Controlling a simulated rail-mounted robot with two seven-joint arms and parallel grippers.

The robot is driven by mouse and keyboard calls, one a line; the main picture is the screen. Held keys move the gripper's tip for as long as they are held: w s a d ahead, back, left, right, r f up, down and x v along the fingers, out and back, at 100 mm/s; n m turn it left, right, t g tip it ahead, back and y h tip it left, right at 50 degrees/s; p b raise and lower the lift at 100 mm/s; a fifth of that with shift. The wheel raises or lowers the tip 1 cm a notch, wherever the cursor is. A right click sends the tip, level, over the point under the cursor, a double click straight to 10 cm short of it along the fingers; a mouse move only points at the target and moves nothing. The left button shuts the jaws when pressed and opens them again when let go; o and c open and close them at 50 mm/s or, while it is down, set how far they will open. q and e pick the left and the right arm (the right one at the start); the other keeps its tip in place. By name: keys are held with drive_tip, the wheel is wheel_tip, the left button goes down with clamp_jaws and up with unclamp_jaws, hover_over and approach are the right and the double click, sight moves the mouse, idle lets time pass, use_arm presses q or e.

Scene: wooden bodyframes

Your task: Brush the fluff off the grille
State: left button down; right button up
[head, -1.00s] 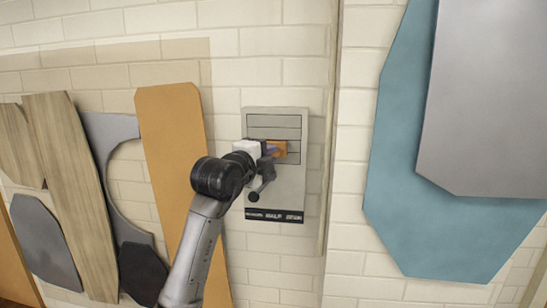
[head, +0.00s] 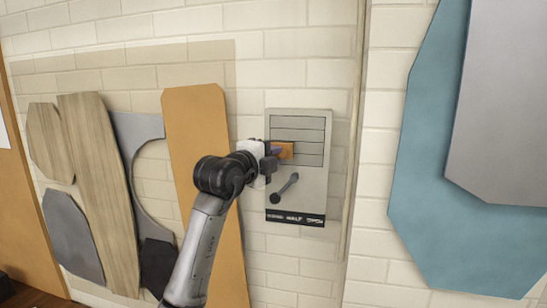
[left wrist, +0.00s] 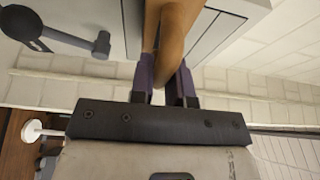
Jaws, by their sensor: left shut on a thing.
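The grille (head: 312,135) is a set of grey horizontal slats in the upper part of a pale grey wall panel. My left gripper (head: 274,155) is shut on an orange-brown brush (head: 287,150) in front of the grille's lower left part. In the left wrist view the brush (left wrist: 172,40) sits between the two purple fingertips (left wrist: 165,82), and its far end overlaps the panel. I cannot tell whether it touches the slats. The brush and gripper hide part of the grille's left side. I cannot make out any fluff. My right gripper is not in view.
A dark lever handle (head: 287,188) sticks out of the panel just below the grille. A tall orange board (head: 205,130) and wooden and grey shapes stand on the left. A large teal board (head: 420,190) is on the right. Bare brick wall surrounds the panel.

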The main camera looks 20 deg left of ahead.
use_arm(q)
drive_tip(key=s+b, duration=0.1)
drive_tip(key=s, duration=0.1)
drive_tip(key=s+d+b, duration=0.1)
drive_tip(key=s, duration=0.1)
drive_tip(key=shift+f+b, duration=0.1)
drive_tip(key=shift+b, duration=0.2)
drive_tip(key=shift+b+v, duration=0.35)
drive_tip(key=shift+v, duration=0.5)
drive_tip(key=shift+d, duration=0.3)
drive_tip(key=shift+s, duration=0.1)
drive_tip(key=shift+s+d+b, duration=0.2)
drive_tip(key=shift+s+b, duration=0.6)
drive_tip(key=shift+s, duration=0.6)
